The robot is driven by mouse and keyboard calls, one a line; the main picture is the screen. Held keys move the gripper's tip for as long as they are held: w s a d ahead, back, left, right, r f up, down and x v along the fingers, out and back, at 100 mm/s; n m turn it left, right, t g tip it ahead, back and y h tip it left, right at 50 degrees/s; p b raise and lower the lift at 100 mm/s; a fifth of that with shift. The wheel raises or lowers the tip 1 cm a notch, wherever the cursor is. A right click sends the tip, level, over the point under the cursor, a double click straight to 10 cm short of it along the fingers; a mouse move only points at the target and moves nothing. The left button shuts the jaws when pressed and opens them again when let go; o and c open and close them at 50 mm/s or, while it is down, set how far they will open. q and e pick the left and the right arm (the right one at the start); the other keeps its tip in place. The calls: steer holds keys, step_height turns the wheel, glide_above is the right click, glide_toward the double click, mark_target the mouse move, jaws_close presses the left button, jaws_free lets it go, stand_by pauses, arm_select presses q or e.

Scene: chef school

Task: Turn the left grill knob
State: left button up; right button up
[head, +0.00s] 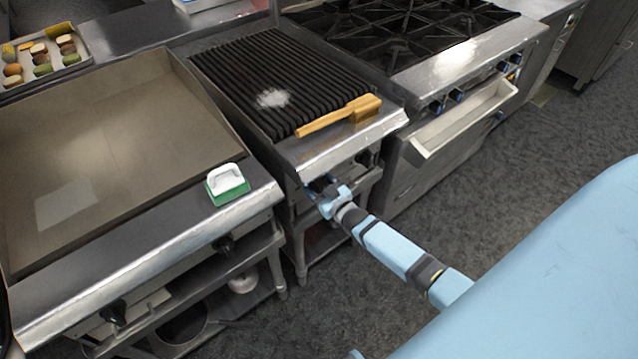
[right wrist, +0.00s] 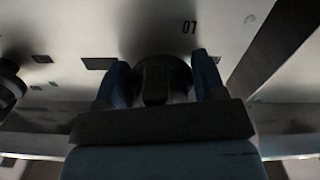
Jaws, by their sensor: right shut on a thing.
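The grill (head: 345,148) with a dark ribbed grate stands mid-view, with two dark knobs on its front panel. My right gripper (head: 328,194) is at the left grill knob (head: 322,183). In the right wrist view, my right gripper (right wrist: 161,88) has its two blue fingers on either side of the dark left knob (right wrist: 161,72), shut on it. The knob's bar stands lengthwise between the fingers. The right grill knob (head: 368,158) is free. My left gripper is not in view.
A wooden-handled brush (head: 340,115) lies on the grill's front edge. A flat griddle (head: 110,140) with a green and white scrubber (head: 227,185) stands to the left. A stove (head: 480,55) with blue-ringed knobs and a pale tray-like ledge stands to the right. The floor in front is clear.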

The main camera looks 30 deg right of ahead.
steer(key=shift+m, duration=1.1)
steer(key=shift+a, duration=0.1)
steer(key=o, duration=0.5)
steer(key=shift+o, duration=0.2)
steer(key=shift+s, duration=0.2)
steer(key=s+d, duration=0.1)
steer(key=s, duration=1.2)
steer(key=shift+s+p, duration=0.25)
steer(key=shift+p, duration=0.1)
